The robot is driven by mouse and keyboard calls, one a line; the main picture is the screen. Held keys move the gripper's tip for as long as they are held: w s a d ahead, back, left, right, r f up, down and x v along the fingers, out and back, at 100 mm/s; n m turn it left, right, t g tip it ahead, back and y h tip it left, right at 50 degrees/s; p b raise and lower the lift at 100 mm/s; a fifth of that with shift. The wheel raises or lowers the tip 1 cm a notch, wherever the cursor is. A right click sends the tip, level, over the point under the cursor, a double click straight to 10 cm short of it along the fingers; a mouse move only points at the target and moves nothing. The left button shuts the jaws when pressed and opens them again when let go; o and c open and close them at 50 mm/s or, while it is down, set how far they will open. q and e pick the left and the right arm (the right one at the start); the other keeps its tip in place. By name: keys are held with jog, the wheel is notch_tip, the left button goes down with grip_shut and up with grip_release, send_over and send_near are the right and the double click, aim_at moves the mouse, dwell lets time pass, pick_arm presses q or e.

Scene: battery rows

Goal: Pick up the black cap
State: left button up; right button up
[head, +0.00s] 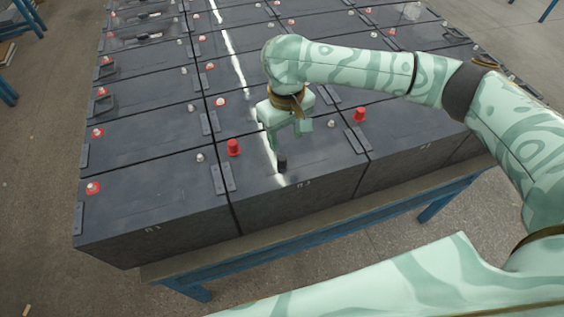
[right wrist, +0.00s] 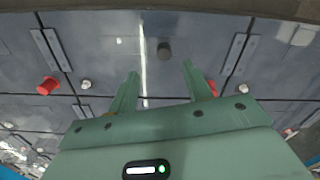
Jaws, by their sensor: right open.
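The black cap (head: 282,163) is a small dark cylinder standing on the top of a front-row battery, near its front edge, by a streak of glare. In the right wrist view the black cap (right wrist: 164,50) shows as a dark round shape just beyond the fingertips, roughly midway across between them. My right gripper (head: 287,138) is open and empty, pointing down, just above and behind the cap in the head view. Its two green fingers (right wrist: 160,70) are apart in the right wrist view, with nothing between them. My left gripper is not in view.
Red caps stand on the front batteries to the left (head: 234,147) and right (head: 360,114) of the gripper. Bare grey terminals and raised dark connector strips (head: 222,178) lie near. The batteries stand on a blue-legged bench (head: 225,265). The battery top around the black cap is mostly clear.

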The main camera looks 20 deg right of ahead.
aim_at(283, 158)
notch_tip(283, 158, down, 3)
jog(key=shift+f+b, duration=0.2)
jog(key=shift+b, duration=0.2)
jog(key=f+b, duration=0.1)
jog(key=f, duration=0.2)
jog(key=f+b, duration=0.1)
jog(key=f, duration=0.1)
jog(key=shift+a+f+b, duration=0.1)
jog(key=shift+a+b, duration=0.2)
jog(key=shift+a, duration=0.05)
jog(key=c, duration=1)
